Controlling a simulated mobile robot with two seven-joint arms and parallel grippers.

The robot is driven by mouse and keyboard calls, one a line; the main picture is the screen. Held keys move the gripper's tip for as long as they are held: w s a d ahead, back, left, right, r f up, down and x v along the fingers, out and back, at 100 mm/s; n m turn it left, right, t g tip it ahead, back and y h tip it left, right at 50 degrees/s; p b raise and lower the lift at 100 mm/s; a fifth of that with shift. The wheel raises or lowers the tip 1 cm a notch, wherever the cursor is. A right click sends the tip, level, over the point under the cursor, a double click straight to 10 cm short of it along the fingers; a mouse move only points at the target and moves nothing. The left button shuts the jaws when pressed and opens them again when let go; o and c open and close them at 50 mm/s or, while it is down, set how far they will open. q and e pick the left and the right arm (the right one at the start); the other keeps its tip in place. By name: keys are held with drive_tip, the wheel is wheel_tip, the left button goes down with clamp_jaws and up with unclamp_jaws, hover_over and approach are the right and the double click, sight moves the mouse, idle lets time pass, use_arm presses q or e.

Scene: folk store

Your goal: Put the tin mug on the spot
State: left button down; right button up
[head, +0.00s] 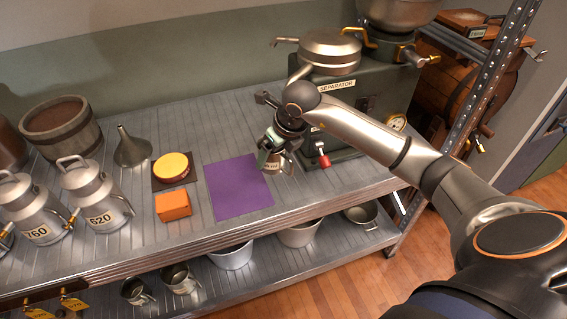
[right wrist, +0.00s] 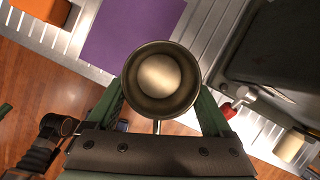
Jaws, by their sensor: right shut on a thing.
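The tin mug (right wrist: 160,80) is a round metal cup, seen from above in the right wrist view with its open mouth toward the camera. My right gripper (head: 269,158) has its green fingers on both sides of the mug and is shut on it. In the head view the mug (head: 275,167) is small and partly hidden by the fingers, just right of the purple square (head: 238,187). I cannot tell its exact height over the shelf. The purple square, the only plain flat spot I see, is bare; it also shows in the right wrist view (right wrist: 128,28).
An orange block (head: 173,206) and a yellow round on a dark mat (head: 157,184) lie left of the purple square. Milk cans (head: 97,198) and a funnel (head: 132,149) stand farther left. The green separator (head: 345,105) with a red-handled lever (head: 323,158) stands close on the right.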

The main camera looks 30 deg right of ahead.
drive_tip(key=w+d+f, duration=0.1)
drive_tip(key=f, duration=0.1)
drive_tip(key=w+d+f, duration=0.1)
drive_tip(key=d+f, duration=0.1)
drive_tip(key=w+d+f, duration=0.1)
drive_tip(key=d+f, duration=0.1)
drive_tip(key=shift+w+d+f, duration=0.15)
drive_tip(key=shift+w+f, duration=0.15)
drive_tip(key=shift+w, duration=0.05)
drive_tip(key=shift+f, duration=1.5)
drive_tip(key=shift+b, duration=0.3)
drive_tip(key=o, duration=1.3)
drive_tip(key=shift+f, duration=0.1)
drive_tip(key=shift+c, duration=0.2)
